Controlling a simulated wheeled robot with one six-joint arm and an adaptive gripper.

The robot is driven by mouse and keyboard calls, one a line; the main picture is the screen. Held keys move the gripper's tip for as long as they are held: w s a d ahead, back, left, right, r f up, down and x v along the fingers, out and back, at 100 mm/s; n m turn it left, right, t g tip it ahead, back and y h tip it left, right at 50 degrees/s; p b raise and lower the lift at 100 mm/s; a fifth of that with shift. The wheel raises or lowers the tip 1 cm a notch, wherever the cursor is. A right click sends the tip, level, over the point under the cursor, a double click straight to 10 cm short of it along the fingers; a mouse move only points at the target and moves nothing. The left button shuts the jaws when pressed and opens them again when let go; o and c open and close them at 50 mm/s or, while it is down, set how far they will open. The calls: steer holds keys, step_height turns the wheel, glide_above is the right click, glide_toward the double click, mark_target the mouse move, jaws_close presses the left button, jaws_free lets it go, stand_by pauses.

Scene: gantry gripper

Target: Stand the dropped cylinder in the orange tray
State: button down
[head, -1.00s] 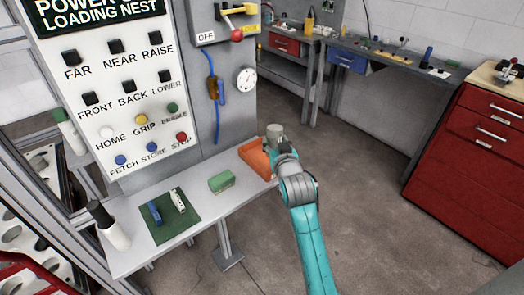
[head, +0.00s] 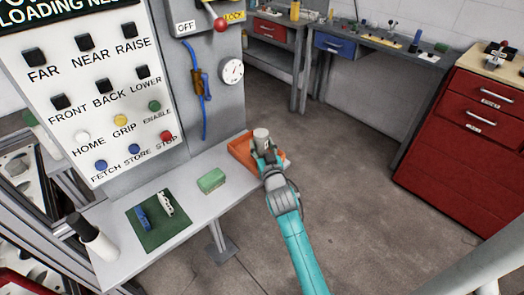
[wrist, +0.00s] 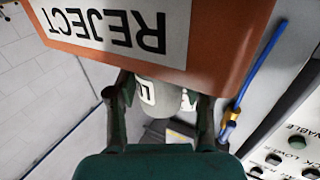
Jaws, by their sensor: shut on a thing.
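The pale grey cylinder (head: 261,136) stands roughly upright between the fingers of my gripper (head: 264,151) at the orange tray (head: 239,147). In the wrist view my gripper (wrist: 158,98) is shut on the cylinder (wrist: 167,96), which bears a pale label with dark marks. The tray wall (wrist: 226,50) with an upside-down REJECT label crosses in front and hides part of the cylinder. The cylinder is on the far side of that wall. I cannot tell whether its base touches the tray floor.
A dark green mat (head: 165,232) holds a blue and a white piece. A white cylinder with a black top (head: 92,238) stands at the shelf's left end. The button panel (head: 90,90) rises behind.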

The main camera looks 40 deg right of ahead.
steer(key=shift+f, duration=1.05)
steer(key=shift+f, duration=0.1)
steer(key=shift+c, duration=2.3)
jaws_free()
steer(key=shift+s, duration=0.15)
steer(key=v, duration=1.1)
steer(key=shift+s+a, duration=0.25)
steer(key=shift+s, duration=0.05)
